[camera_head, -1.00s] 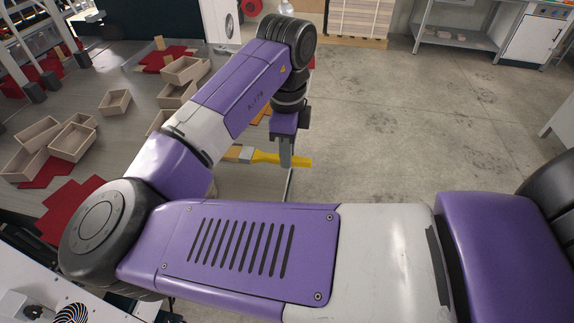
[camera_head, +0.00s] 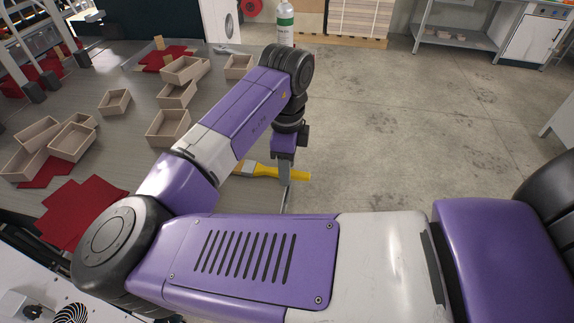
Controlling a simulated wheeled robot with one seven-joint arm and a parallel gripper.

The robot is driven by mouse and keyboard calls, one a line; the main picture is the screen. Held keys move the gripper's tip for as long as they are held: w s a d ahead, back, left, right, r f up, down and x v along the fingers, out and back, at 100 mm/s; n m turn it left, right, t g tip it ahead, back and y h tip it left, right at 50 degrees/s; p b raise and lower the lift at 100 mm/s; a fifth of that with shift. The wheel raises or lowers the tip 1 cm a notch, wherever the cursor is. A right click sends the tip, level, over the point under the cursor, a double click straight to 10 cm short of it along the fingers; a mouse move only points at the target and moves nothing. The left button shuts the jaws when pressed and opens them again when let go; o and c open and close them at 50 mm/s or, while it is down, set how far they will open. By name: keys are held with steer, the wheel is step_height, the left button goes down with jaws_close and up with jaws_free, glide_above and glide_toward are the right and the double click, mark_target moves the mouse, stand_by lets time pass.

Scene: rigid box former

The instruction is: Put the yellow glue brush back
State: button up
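The yellow glue brush (camera_head: 299,176) has a yellow handle pointing right and a paler band and tan head towards the left, partly hidden by my forearm. My gripper (camera_head: 285,181) points down with its fingers across the handle. It appears shut on the brush, holding it roughly level near the right edge of the grey table (camera_head: 110,177). I cannot tell its height above the table. The place where the brush belongs cannot be made out.
Several open wooden boxes (camera_head: 168,127) and red sheets (camera_head: 82,212) lie on the table to the left. A white bottle with a green label (camera_head: 285,22) stands behind my arm. Open concrete floor (camera_head: 400,120) lies to the right.

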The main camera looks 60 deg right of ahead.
steer(key=shift+r, duration=0.1)
step_height(320, 180, up, 12)
stand_by(0.6)
stand_by(0.5)
